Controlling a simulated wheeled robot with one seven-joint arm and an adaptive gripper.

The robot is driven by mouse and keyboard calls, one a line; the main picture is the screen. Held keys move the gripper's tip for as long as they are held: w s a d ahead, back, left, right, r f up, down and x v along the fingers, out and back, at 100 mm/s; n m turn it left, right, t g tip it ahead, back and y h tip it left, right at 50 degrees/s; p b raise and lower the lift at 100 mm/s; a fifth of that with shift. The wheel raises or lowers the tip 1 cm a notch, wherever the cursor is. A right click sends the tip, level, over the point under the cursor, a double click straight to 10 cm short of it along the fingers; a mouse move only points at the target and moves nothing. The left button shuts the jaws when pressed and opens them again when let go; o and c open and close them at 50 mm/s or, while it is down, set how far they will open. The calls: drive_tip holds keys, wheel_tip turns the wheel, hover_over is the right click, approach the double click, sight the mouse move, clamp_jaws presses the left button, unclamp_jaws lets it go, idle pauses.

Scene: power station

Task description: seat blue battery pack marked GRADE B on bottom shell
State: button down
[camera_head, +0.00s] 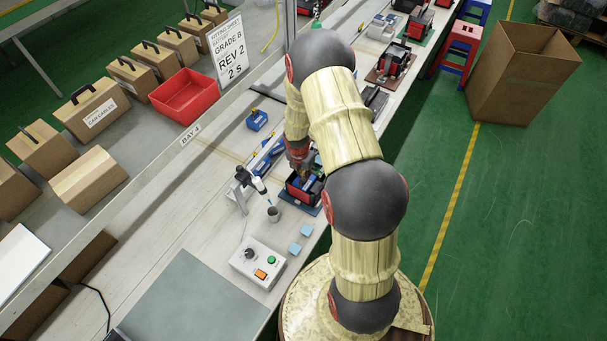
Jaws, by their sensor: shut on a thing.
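My gripper (301,171) is over the bench, shut on a blue battery pack (311,182). The pack is small in the picture and partly hidden by the gripper, and its marking cannot be read. The bottom shell (297,195), black and red, lies open on a blue mat directly below my gripper. The pack is at or just inside the shell's opening; I cannot tell whether it touches the floor of the shell. Another blue pack (257,120) stands apart on the bench, farther left. A sign (230,48) reads GRADE B, REV 2, 2 s.
A button box (259,262) and light-blue pads (300,240) lie nearer. A red bin (186,96) is on the far-left shelf. More assemblies (391,64) line the bench beyond my arm.

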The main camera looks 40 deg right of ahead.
drive_tip(key=shift+f+b, duration=0.3)
drive_tip(key=shift+f, duration=0.3)
idle(0.6)
drive_tip(key=c, duration=1.8)
unclamp_jaws()
drive_tip(key=r, duration=0.4)
drive_tip(key=a+r, duration=0.1)
drive_tip(key=r, duration=0.7)
drive_tip(key=shift+s+a, duration=0.3)
drive_tip(key=shift+a, duration=0.05)
drive_tip(key=shift+f, duration=0.1)
